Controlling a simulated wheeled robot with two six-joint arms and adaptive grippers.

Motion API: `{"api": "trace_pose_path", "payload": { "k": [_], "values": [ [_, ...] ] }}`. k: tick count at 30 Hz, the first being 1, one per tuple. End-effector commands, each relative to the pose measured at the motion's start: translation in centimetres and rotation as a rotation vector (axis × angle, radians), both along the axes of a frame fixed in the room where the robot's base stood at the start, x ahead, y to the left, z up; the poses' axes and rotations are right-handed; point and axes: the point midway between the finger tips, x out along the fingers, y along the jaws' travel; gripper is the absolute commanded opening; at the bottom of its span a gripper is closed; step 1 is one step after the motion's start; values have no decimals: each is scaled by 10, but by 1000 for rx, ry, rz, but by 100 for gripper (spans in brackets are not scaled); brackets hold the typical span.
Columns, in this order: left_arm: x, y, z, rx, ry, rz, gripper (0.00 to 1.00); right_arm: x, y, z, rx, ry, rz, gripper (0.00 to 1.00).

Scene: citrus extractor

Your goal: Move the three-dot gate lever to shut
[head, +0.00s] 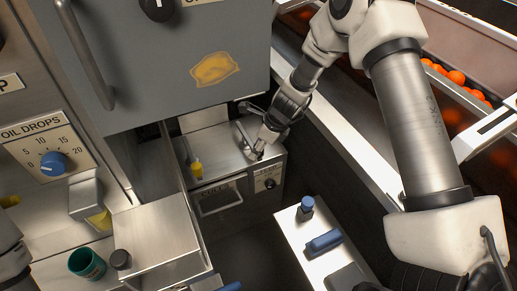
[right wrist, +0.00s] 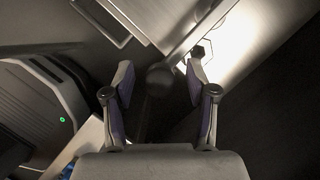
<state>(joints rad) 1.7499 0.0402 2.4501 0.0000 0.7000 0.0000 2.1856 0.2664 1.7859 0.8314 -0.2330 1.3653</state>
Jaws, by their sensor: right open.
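My right gripper (head: 256,146) reaches down over the steel ledge above the drawer front, in the middle of the head view. In the right wrist view its two fingers (right wrist: 160,82) are spread and hold nothing. A dark, round knob-like shape (right wrist: 160,74) shows between and beyond the fingertips; it may be the gate lever's end, with a gap on both sides. The three dots cannot be made out, and the lever's position is unclear. In the head view the gripper hides part of this spot. My left gripper is not clearly seen.
A drawer front with a handle (head: 220,203) and a small panel with a black knob (head: 268,183) lie below the gripper. A yellow-topped peg (head: 197,170) stands to the left. A pale shelf (head: 318,250) holds blue items. The grey cabinet door (head: 190,60) overhangs the ledge.

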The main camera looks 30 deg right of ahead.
Motion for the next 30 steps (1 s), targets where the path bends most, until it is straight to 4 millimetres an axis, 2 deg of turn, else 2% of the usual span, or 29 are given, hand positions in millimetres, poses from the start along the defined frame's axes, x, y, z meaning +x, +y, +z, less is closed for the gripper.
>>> {"api": "trace_pose_path", "payload": {
  "k": [2,6,7,17,23,30],
  "values": [
    [0,0,1,0,0,0,40,0,0,0,0,0,0,57],
    [0,0,1,0,0,0,40,0,0,0,0,0,1,8],
    [0,0,1,0,0,0,40,0,0,0,0,0,1,0],
    [0,0,6,0,0,0,40,0,-3,2,-1,0,17,0],
    [0,0,25,0,0,0,40,0,-11,5,-1,1,91,0],
    [0,0,54,0,0,0,40,0,-24,6,-1,2,254,0]
  ]
}}
